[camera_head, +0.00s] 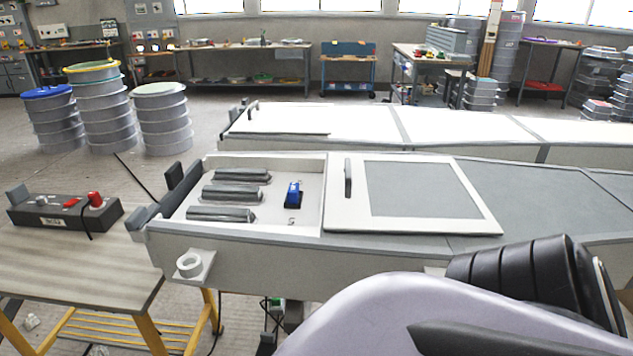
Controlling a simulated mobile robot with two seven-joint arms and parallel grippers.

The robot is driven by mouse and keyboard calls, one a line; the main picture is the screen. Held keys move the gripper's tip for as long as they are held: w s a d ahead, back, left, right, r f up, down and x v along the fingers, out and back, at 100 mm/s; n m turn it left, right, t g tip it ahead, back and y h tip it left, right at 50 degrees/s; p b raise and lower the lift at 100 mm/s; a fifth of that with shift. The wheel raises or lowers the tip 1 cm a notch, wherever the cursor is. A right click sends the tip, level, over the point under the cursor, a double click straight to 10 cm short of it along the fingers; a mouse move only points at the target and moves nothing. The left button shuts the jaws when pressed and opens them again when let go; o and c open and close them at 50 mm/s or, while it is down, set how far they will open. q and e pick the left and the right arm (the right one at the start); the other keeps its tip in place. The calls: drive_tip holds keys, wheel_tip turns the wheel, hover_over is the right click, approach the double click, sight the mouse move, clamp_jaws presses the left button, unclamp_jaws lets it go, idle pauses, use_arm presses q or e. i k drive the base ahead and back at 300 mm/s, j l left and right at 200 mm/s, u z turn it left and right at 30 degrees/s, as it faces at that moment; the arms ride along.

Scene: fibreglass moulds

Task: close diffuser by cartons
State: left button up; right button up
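The near long unit has an open bay (305,175) at its left end. Several grey tubes (220,214) and a blue part (293,194) lie exposed in it. A white framed panel with a grey window (415,190), likely the diffuser, lies to the right of the bay. Its dark upright handle (348,178) is at its left edge, beside the opening. A second long unit (330,122) behind has a white cover with a handle (253,110) at its left end; its bay looks covered. Neither gripper is in view. I cannot pick out cartons for certain.
A wooden-topped table (80,260) with a dark control box (65,212) stands at left. Ringed drums (163,120) stand behind it. Stacked grey items (600,80) stand at far right. My own arm parts fill the lower right, hiding the near unit's front.

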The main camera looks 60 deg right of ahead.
sight(375, 193)
drive_tip(key=k+z, duration=0.1)
drive_tip(key=z, duration=2.3)
